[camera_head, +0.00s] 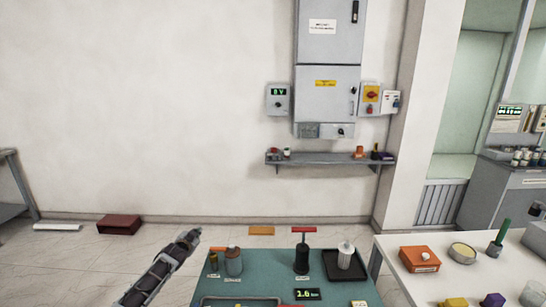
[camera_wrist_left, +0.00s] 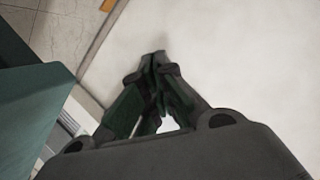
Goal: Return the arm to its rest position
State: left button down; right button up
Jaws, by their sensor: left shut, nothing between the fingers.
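My left gripper (camera_head: 190,236) is at the left edge of the green-topped table (camera_head: 270,262) in the head view, its arm coming up from the bottom left. In the left wrist view its fingers (camera_wrist_left: 158,60) meet at the tips, with nothing between them. The tips point toward the pale wall, and the teal table side (camera_wrist_left: 30,110) shows at the left. The right gripper is not in view.
A white table (camera_head: 420,290) with several small items is at the right. A grey cabinet (camera_head: 328,90) and a shelf (camera_head: 325,158) are on the wall.

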pick_arm(q)
jog(key=s+a+f+n+g, duration=0.1)
jog(key=s+f+g, duration=0.1)
jog(key=s+f, duration=0.65)
jog(key=s+f+g+y, duration=0.1)
jog(key=s+f, duration=0.4)
jog(key=f, duration=0.6)
jog(key=s+a+f+n+g, duration=0.1)
jog(key=s+f+g, duration=0.1)
jog(key=s+f, duration=0.6)
jog(key=s+d+f+n+g, duration=0.1)
jog(key=s+d+f+g, duration=0.2)
jog(key=s+f, duration=1.6)
jog(key=s+d+f+g, duration=0.1)
jog(key=s+d+f, duration=0.1)
jog(key=s, duration=1.1)
jog(key=s+d+f+g, duration=0.2)
jog(key=s+f, duration=0.2)
jog(key=s, duration=0.9)
jog(key=s+d+f+n+g+h, duration=0.1)
jog(key=s+d+f+g, duration=0.1)
jog(key=s, duration=1.1)
jog(key=shift+d+f, duration=0.25)
jog(key=shift+f, duration=0.2)
jog(key=shift+w, duration=0.15)
